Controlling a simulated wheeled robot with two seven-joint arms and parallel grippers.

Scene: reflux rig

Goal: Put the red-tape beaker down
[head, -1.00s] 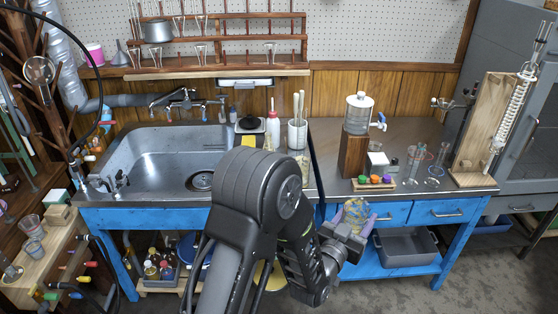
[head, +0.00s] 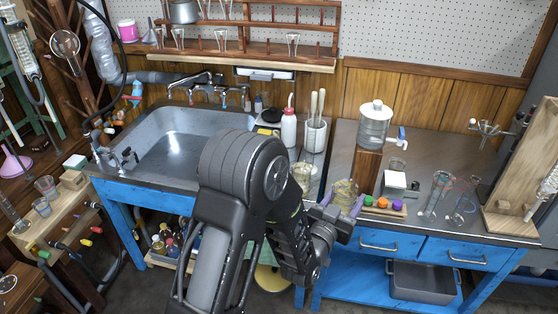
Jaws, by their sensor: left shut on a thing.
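My left gripper (head: 343,202) is shut on a clear glass beaker (head: 344,188) with yellowish-looking content or background showing through. The purple finger pads sit on either side of it. The beaker is close to the front edge of the steel bench (head: 330,160), left of the coloured stoppers. I cannot tell whether it touches the bench, and no red tape on it can be made out. My left arm hides part of the bench front and sink edge. My right gripper is not in view.
Stoppers on a wooden strip (head: 397,211), a white box (head: 395,181), a wooden block (head: 367,168) under a glass jar (head: 374,127), and glassware (head: 438,190) stand close by on the right. A white bottle (head: 288,128) and a utensil crock (head: 315,134) stand behind. The sink (head: 175,145) is left.

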